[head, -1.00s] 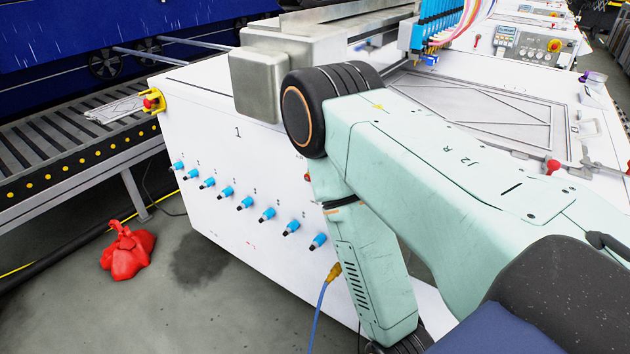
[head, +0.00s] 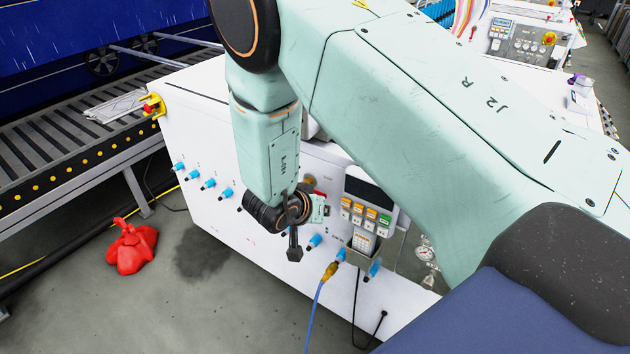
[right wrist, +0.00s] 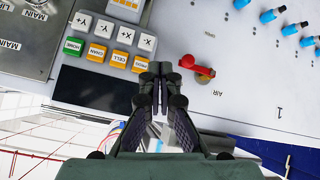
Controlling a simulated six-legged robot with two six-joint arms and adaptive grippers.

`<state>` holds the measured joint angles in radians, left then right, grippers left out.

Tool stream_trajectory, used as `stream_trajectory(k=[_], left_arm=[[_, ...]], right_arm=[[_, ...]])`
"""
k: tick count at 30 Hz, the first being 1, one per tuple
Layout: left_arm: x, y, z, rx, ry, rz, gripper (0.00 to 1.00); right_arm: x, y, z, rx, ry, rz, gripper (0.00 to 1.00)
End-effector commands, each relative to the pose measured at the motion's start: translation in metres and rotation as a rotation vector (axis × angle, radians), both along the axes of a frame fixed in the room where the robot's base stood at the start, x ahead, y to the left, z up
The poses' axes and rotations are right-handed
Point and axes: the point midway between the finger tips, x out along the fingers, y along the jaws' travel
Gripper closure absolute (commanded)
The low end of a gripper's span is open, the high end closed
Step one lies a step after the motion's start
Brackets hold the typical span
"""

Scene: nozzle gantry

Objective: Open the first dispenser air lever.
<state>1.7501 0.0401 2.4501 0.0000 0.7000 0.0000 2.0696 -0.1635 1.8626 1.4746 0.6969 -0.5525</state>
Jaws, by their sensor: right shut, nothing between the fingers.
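The air lever (right wrist: 199,68) is a small red handle on a brass fitting beside the "AIR" label and the number 1. It lies roughly along the panel, slightly slanted, in the right wrist view. Part of a red handle (head: 320,193) also shows in the head view, partly covered by my wrist. My right gripper (right wrist: 158,78) is shut and empty, its fingertips just left of the lever's red end in the wrist view. I cannot tell whether they touch it. In the head view the right gripper (head: 318,209) is in front of the white cabinet (head: 215,120), fingertips hidden. My left gripper is out of view.
A control box with coloured buttons (head: 364,214) is right of the gripper in the head view. Blue knobs (head: 208,183) line the cabinet front. A blue hose (head: 316,310) with a yellow plug hangs below. A red bundle (head: 130,247) lies on the floor.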

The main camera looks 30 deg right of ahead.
Motion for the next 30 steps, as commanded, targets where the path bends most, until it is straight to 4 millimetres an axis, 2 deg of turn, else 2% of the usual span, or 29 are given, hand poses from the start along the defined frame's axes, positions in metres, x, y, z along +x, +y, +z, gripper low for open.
stream_trajectory(k=[1,3,6,10,23,30], left_arm=[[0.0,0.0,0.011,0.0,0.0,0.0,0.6],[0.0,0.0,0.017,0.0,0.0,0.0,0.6],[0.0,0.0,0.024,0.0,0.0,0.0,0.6],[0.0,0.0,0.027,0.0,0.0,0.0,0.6],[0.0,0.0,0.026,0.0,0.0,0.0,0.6],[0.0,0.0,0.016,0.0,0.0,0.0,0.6]], right_arm=[[0.015,0.005,0.026,0.01,-0.045,-0.048,1.0],[0.029,0.01,0.047,0.032,-0.091,-0.114,1.0],[0.042,0.019,0.069,0.065,-0.137,-0.181,1.0],[0.051,0.027,0.084,0.098,-0.169,-0.234,1.0],[0.053,0.029,0.085,0.11,-0.176,-0.251,1.0],[0.06,0.01,0.062,0.111,-0.174,-0.254,1.0]])
